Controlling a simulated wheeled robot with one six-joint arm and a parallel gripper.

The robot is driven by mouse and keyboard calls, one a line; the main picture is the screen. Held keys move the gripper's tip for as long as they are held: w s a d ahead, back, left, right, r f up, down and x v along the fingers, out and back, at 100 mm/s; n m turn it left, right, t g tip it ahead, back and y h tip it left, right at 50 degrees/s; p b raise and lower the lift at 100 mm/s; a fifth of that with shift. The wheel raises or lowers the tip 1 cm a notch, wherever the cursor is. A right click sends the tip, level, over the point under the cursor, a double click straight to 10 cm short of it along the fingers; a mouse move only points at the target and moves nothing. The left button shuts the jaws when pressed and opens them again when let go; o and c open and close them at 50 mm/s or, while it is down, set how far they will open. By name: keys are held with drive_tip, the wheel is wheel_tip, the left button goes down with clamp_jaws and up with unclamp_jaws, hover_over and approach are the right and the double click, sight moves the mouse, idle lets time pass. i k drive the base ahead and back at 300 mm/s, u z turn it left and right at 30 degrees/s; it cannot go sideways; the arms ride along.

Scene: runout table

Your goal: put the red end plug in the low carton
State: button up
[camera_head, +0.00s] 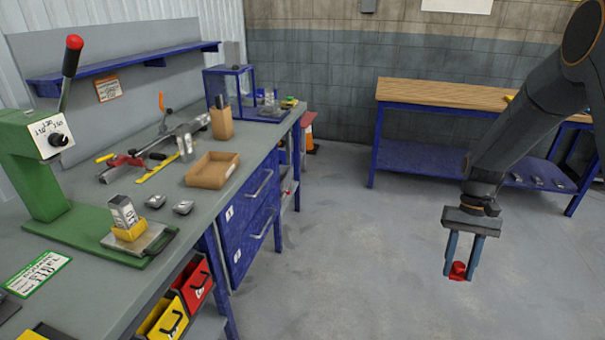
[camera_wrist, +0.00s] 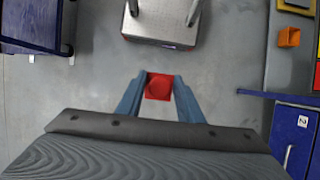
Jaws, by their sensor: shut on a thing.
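The red end plug (camera_head: 458,270) is between the two blue-grey fingers of my gripper (camera_head: 461,275). In the wrist view the red end plug (camera_wrist: 158,87) also shows between the fingertips of my gripper (camera_wrist: 158,84). My gripper is shut on it and points down over open floor, right of the bench. The low carton (camera_head: 212,170) is a shallow, open brown box on the grey bench top at the left. My gripper is well to its right and apart from it. The carton's floor is partly hidden by its near wall.
A green press (camera_head: 45,165) with a red-knobbed lever stands on the grey bench (camera_head: 105,265). A taller carton (camera_head: 221,122) stands behind the low carton. Tools and small metal parts lie nearby. A wood-topped table (camera_head: 470,98) stands at the back right. The floor between is clear.

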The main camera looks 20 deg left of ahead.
sight(214, 174)
drive_tip(key=z, duration=0.15)
drive_tip(key=k, duration=0.45)
drive_tip(key=u, duration=1.85)
